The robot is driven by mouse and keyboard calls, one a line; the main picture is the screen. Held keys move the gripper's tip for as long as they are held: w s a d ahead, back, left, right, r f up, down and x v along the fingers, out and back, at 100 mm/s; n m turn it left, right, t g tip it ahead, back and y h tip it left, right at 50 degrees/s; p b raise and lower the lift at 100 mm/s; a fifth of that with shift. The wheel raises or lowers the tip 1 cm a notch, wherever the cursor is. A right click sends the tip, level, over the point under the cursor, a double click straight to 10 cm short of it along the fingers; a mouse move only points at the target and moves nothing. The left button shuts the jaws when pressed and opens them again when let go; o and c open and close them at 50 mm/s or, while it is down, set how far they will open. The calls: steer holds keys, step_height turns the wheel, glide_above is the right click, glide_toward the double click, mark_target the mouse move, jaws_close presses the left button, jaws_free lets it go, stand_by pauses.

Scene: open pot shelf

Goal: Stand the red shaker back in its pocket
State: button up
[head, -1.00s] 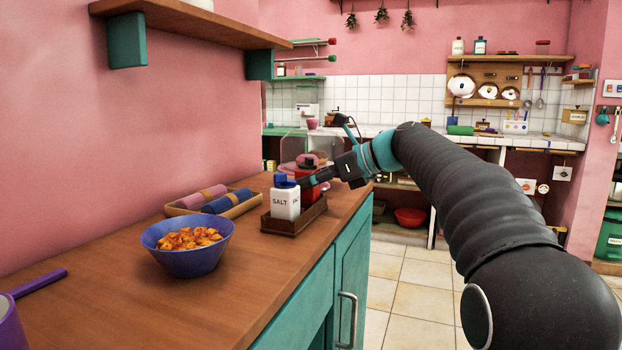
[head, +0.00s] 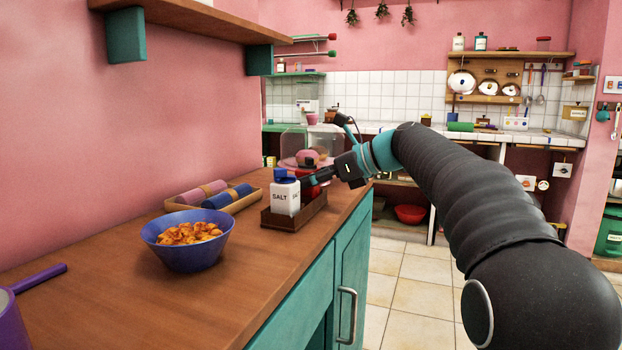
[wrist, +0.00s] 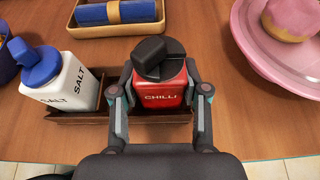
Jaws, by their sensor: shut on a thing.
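The red shaker (wrist: 163,92), marked CHILLI with a black lid, is upright between the two fingers of my gripper (wrist: 160,103). The fingers are shut on its sides. It is at the right pocket of the brown wooden caddy (wrist: 82,120). Its base is hidden, so I cannot tell whether it touches the pocket floor. In the head view only a little of the red shaker (head: 309,190) shows behind the white salt shaker (head: 286,196) and my gripper (head: 322,177). The blue-lidded salt shaker (wrist: 60,80) stands in the caddy's left pocket.
A wooden tray with rolled napkins (head: 240,204) lies behind and left of the caddy. A blue bowl of food (head: 188,243) stands nearer on the counter. A pink cake stand (wrist: 285,45) is close on the right in the wrist view. The counter's edge runs along the caddy's right.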

steer(key=shift+f, duration=0.1)
steer(key=o, duration=1.3)
steer(key=shift+o, duration=0.2)
steer(key=shift+d, duration=0.1)
steer(key=v, duration=1.2)
